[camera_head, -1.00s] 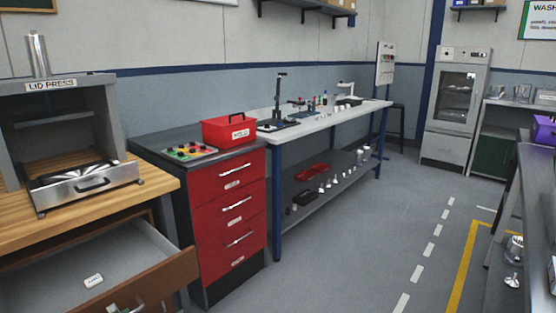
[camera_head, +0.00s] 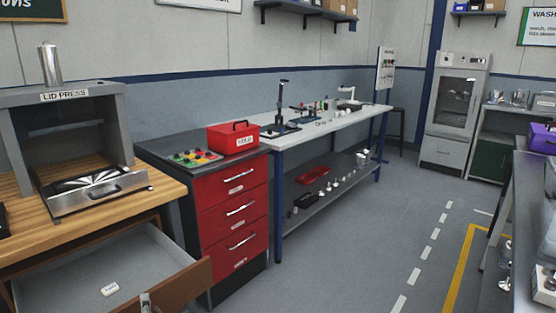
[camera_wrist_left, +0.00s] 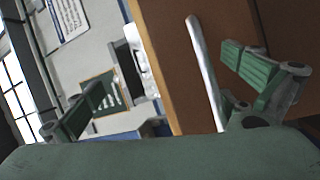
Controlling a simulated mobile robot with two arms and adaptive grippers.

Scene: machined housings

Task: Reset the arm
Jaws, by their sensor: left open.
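My left gripper (camera_wrist_left: 165,72) is open in the left wrist view, its two green-padded fingers wide apart. A brown wooden front (camera_wrist_left: 172,60) with a long metal bar handle (camera_wrist_left: 203,75) shows beyond and between the fingers. I see nothing held, and cannot tell whether a finger touches the handle. In the head view an open drawer (camera_head: 190,283) with a wooden front stands at the lower left, a small white labelled piece (camera_head: 110,288) lying inside. A small grey metal part (camera_head: 146,303) shows at its front edge; I cannot tell what it is. My right gripper is in neither view.
The lid press (camera_head: 64,96) stands on the wooden bench (camera_head: 60,228) above the drawer. A red drawer cabinet (camera_head: 236,215) carries a red box (camera_head: 233,139). A long workbench (camera_head: 345,118) runs beyond it. The grey floor (camera_head: 350,260) in the middle is clear.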

